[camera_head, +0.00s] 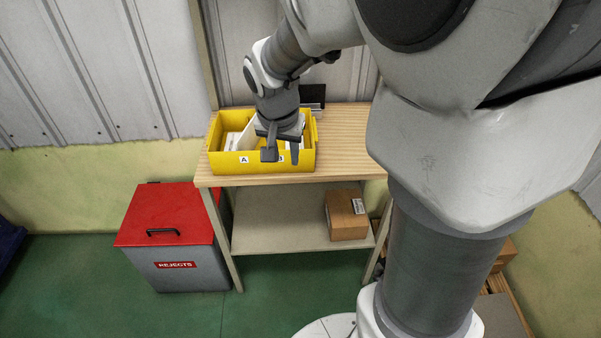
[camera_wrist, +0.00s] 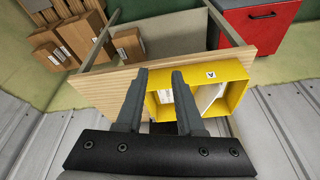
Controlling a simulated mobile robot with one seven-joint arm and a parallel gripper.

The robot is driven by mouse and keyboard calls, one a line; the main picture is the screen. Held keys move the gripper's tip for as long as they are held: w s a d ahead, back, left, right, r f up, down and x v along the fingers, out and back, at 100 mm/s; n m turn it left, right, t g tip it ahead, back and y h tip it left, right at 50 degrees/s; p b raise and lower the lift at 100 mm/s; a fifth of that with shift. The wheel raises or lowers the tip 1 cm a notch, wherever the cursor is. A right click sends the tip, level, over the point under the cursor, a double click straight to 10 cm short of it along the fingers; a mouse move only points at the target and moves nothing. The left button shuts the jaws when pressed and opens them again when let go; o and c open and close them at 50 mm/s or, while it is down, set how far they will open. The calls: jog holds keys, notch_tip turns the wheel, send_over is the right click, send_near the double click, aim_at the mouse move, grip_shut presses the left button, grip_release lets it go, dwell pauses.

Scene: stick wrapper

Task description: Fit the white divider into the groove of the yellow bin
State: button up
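The yellow bin (camera_head: 263,164) stands on the wooden table, with labels A and B on its front wall; it also shows in the wrist view (camera_wrist: 238,82). The white divider (camera_head: 247,133) is inside the bin, left of my gripper, and looks tilted. In the wrist view the divider (camera_wrist: 207,98) is a pale slanted panel right of the fingers. I cannot tell whether its edge sits in the groove, which is hidden. My gripper (camera_head: 282,155) is over the bin's right half. Its fingers (camera_wrist: 160,74) are apart with nothing between them.
White items (camera_wrist: 166,97) lie in the bin. The wooden tabletop (camera_head: 345,140) is clear on the right, with a dark object (camera_head: 313,94) at the back. A cardboard box (camera_head: 346,216) sits on the lower shelf. A red-lidded rejects box (camera_head: 168,215) stands at left.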

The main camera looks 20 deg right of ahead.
jog(key=s+a+r+n+t, duration=0.1)
jog(key=s+r+n, duration=0.2)
jog(key=s, duration=0.6)
jog(key=s+a+r+n+t+y, duration=0.1)
jog(key=s+r+n, duration=0.3)
jog(key=s, duration=0.5)
notch_tip(320, 180, up, 2)
jog(key=shift+a+r+y, duration=0.2)
jog(key=shift+a+y, duration=0.1)
